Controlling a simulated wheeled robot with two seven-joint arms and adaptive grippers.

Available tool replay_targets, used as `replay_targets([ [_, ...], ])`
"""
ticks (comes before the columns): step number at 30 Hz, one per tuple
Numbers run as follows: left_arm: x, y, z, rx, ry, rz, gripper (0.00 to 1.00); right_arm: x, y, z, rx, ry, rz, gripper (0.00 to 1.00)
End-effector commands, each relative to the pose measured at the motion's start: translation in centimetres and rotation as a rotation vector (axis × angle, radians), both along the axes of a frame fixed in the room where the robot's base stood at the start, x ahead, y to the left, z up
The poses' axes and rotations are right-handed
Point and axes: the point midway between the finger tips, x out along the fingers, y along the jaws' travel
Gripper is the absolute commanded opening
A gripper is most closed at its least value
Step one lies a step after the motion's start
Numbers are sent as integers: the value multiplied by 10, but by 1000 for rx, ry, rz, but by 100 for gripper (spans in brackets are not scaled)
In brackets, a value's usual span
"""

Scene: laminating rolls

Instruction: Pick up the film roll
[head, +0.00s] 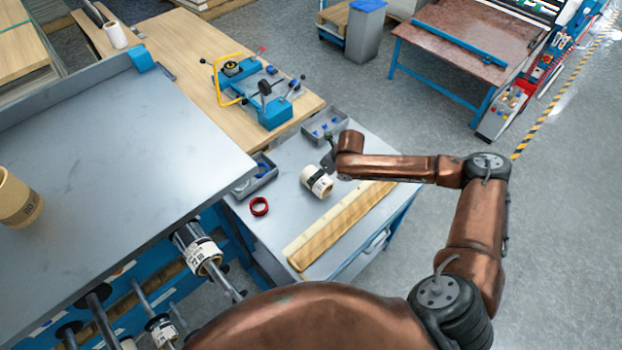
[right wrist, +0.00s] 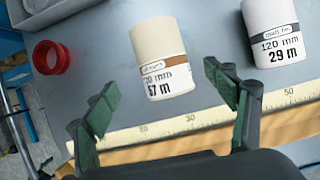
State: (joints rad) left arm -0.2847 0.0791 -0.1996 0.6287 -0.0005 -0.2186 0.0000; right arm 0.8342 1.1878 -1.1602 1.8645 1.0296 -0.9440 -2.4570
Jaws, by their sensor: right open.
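Two film rolls stand out in the right wrist view. One is a cream roll with a brown band marked 67 m (right wrist: 163,58); to its right is a white roll with a grey band marked 29 m (right wrist: 272,45). In the head view one pale roll (head: 317,182) lies on the small grey table, and my arm may hide the other. My right gripper (right wrist: 160,82) is open and empty, its fingers spread either side of the near end of the brown-banded roll. It also shows in the head view (head: 328,161), just above the pale roll. My left gripper is not in view.
A red ring (right wrist: 50,58) lies left of the rolls. A long ruler (right wrist: 190,125) runs along the table's near side. Grey bins (head: 325,124) stand at the table's back. A large grey surface at left carries a brown roll (head: 18,198).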

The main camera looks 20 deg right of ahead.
Motion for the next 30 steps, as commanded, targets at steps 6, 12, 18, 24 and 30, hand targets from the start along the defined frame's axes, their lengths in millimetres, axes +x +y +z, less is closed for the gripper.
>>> replay_targets([
  [6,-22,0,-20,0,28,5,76,8,3,-21,-16,1,42,78],
  [12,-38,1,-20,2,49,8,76,17,8,-39,-16,-1,46,78],
  [18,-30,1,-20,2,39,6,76,26,11,-63,-16,1,44,78],
  [24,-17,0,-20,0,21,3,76,33,12,-85,-16,1,42,78],
  [30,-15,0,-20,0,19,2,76,34,12,-88,-17,-1,42,78],
])
